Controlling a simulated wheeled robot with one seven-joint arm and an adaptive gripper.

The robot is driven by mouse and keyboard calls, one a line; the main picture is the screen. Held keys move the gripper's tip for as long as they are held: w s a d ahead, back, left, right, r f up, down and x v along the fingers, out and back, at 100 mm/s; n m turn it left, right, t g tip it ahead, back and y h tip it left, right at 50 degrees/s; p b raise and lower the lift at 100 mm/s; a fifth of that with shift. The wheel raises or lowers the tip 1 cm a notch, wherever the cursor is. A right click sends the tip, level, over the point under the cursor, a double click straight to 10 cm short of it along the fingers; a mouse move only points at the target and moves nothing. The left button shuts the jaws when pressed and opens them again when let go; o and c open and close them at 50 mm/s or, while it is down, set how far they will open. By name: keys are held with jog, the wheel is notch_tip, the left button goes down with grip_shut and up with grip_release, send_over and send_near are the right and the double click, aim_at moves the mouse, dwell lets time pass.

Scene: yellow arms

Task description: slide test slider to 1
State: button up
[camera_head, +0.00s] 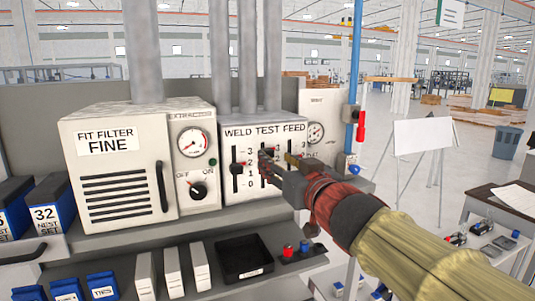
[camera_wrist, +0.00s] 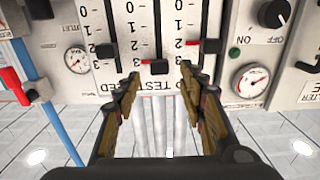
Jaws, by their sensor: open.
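The test slider (camera_wrist: 155,67) is a small black knob with a red end, in the middle slot of the white panel. In the wrist view, which shows the panel upside down, it sits by the 3 end of its scale, near the TEST label. My gripper (camera_wrist: 160,74) is open, with one finger on each side of the knob and a gap visible to each. I cannot tell how far the fingertips are from the panel. In the head view, my gripper (camera_head: 276,160) covers much of the test slot and its knob.
The weld slider (camera_wrist: 207,45) is close beside the right finger in the wrist view, and the feed slider (camera_wrist: 104,50) is on the other side. A round gauge and black dial (camera_head: 198,190) are left of the panel. A black tray (camera_head: 244,277) lies below.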

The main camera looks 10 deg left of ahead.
aim_at(270, 155)
jog(key=x, duration=0.6)
jog(key=shift+w+a+f, duration=0.1)
jog(key=shift+w+a, duration=0.05)
jog(key=shift+w, duration=0.2)
jog(key=shift+c, duration=0.8)
grip_shut()
